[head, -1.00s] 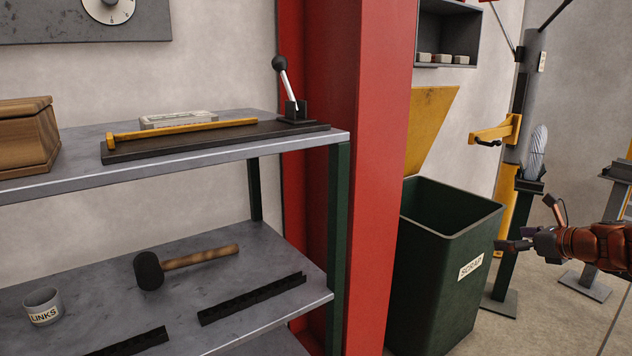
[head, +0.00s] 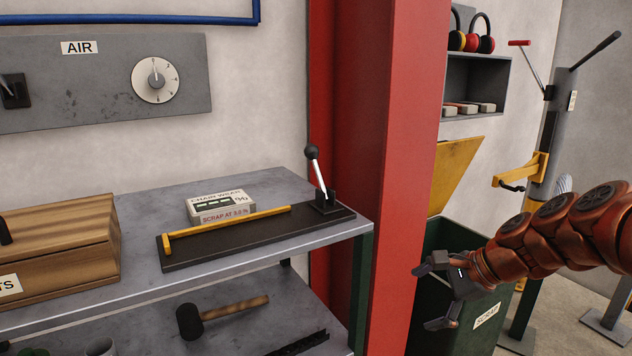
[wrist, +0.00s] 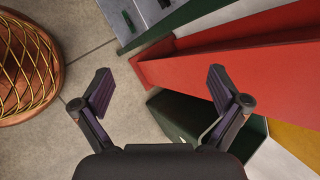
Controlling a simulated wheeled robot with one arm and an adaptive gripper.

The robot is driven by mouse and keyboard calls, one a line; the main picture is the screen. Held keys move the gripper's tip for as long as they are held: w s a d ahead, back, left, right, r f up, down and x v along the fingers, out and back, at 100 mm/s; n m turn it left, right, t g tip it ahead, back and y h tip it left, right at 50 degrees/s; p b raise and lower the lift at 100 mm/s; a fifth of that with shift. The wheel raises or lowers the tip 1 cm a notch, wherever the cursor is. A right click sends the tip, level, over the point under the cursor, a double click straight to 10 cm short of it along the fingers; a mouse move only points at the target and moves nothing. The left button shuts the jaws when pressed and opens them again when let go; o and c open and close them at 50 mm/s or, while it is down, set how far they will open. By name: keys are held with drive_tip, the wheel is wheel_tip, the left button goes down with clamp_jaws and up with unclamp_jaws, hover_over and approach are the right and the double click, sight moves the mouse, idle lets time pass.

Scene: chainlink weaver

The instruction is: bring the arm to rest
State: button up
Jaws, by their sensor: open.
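My gripper (head: 430,297) is open and empty at the end of my red arm, on the right of the head view. It is in front of the dark green scrap bin and to the right of the red column, apart from the shelf. Nothing is between the fingers.
The red column (head: 390,150) stands between the shelf (head: 290,190) and the green scrap bin (head: 487,318) with its yellow lid (head: 455,170). The shelf holds a wooden box (head: 60,245), a black gauge board (head: 255,243) with a lever, and a mallet (head: 222,315) below.

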drive_tip(key=s+a+r+n+g+h+p, duration=0.1)
drive_tip(key=s+a+r+n+g+p, duration=0.1)
drive_tip(key=s+a+r+n+p, duration=0.5)
drive_tip(key=s+d+r+n+g+h+p, duration=0.1)
drive_tip(key=s+r+n+h+p, duration=0.1)
drive_tip(key=s+p, duration=0.3)
drive_tip(key=s+d+r+n+g+h+p, duration=0.1)
drive_tip(key=s+d+r+n+h+p, duration=0.1)
drive_tip(key=s, duration=0.9)
drive_tip(key=s+d+r+n+g+h+p, duration=0.1)
drive_tip(key=s+r+n+p, duration=0.3)
drive_tip(key=s+p, duration=0.4)
drive_tip(key=shift+d+r+n+g+h+p, duration=0.25)
drive_tip(key=shift+n+g+h+p, duration=0.15)
drive_tip(key=shift+n+g+p, duration=0.15)
